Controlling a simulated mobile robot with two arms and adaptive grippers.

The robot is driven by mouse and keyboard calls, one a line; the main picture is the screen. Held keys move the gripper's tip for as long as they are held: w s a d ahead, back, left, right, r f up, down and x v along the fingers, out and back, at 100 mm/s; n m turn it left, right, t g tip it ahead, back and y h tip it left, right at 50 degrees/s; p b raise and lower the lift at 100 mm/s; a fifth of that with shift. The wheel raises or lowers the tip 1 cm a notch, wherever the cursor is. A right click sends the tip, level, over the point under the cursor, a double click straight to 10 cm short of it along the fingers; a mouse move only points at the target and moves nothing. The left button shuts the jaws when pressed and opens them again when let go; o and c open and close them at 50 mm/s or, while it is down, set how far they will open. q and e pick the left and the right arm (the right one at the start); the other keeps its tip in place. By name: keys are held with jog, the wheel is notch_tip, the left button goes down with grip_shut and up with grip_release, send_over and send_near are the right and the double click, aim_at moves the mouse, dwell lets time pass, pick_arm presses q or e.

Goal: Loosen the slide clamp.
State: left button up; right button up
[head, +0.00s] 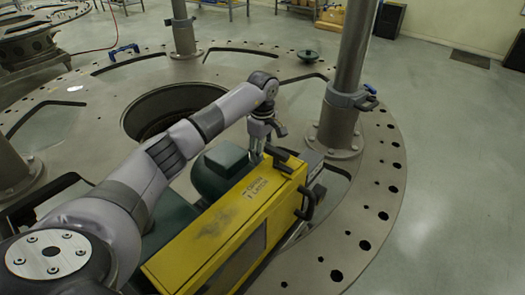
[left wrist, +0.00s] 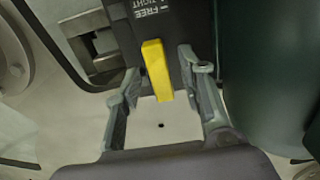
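The slide clamp shows in the left wrist view as a dark block (left wrist: 178,40) with the printed words "FREE" and "TIGHT", the latter partly cut off. A yellow lever (left wrist: 157,70) sticks out from it toward my gripper. My left gripper (left wrist: 160,78) is open, with one finger on each side of the lever and gaps visible between. In the head view my left gripper (head: 264,137) points down at the far end of the yellow-covered machine (head: 225,225); the lever is hidden there. My right gripper is not in view.
A dark green motor body (head: 218,172) stands left of my left gripper; dark green also fills the right of the wrist view. Black handles (head: 306,203) stick out from the machine. A steel post (head: 345,80) with a grey-blue collar rises to the right. The round plate (head: 378,190) has holes.

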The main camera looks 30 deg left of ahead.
pick_arm(q)
jog(key=shift+c, duration=0.9)
grip_shut()
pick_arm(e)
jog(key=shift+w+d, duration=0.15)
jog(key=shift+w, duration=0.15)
pick_arm(q)
jog(key=shift+n, duration=0.3)
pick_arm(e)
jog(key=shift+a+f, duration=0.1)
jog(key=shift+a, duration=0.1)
pick_arm(q)
jog(key=shift+n+b, duration=0.3)
jog(key=shift+n, duration=0.2)
jog(key=n+b, duration=0.1)
jog(key=n, duration=0.9)
jog(key=shift+n+b, duration=0.3)
jog(key=n, duration=0.5)
jog(key=shift+w+r+n, duration=0.1)
jog(key=shift+n, duration=0.3)
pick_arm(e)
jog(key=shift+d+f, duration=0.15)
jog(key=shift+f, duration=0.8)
